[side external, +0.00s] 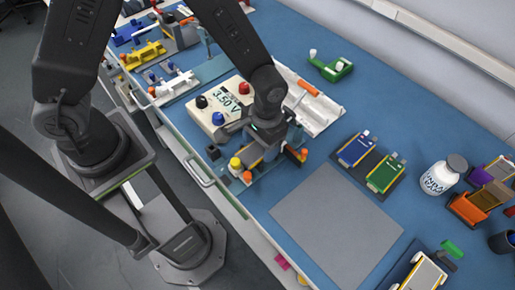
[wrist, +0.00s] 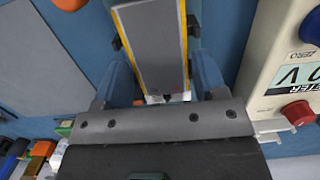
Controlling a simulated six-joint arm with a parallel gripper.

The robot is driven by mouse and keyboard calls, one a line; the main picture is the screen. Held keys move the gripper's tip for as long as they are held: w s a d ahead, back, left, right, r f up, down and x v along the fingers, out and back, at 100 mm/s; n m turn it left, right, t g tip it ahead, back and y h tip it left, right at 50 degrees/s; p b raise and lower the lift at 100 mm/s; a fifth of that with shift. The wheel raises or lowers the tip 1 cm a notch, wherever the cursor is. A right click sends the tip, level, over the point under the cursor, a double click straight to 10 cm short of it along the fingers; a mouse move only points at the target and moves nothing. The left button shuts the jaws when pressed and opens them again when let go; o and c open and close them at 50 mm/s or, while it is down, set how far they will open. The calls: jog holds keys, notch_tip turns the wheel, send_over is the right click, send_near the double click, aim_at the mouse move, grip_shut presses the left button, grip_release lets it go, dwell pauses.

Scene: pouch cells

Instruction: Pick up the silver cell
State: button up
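The silver cell (wrist: 152,45) is a flat grey slab with yellow side edges in the wrist view. It lies lengthwise ahead of my gripper, with small metal tabs (wrist: 165,98) at its near end. My gripper (wrist: 160,72) has one finger on each side of the cell, spread about as wide as it. I cannot tell whether the fingers touch its edges. In the side view my gripper (side external: 262,148) points down at a small fixture with a yellow knob (side external: 235,163) and orange parts. Part of the cell shows there (side external: 248,155), and the arm hides the rest.
A meter reading 3.50 V (side external: 226,100) stands close beside my gripper, with a white tray (side external: 318,112) behind. A blue cell (side external: 357,149) and a green cell (side external: 385,173) lie to the right. A bare grey mat (side external: 335,225) is in front. A white bottle (side external: 440,180) stands farther right.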

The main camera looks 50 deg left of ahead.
aim_at(259, 149)
jog(key=c, duration=0.5)
jog(key=shift+r, duration=0.1)
jog(key=shift+r, duration=0.25)
notch_tip(259, 149, up, 3)
jog(key=shift+r, duration=0.15)
jog(key=a+r, duration=0.6)
jog(key=a, duration=0.5)
jog(key=w+a+f, duration=0.1)
jog(key=w+a, duration=0.3)
jog(key=w, duration=0.8)
jog(key=w+a+f, duration=0.1)
jog(key=w+a, duration=0.4)
jog(key=w, duration=0.6)
jog(key=shift+w+f, duration=0.25)
jog(key=shift+w, duration=0.1)
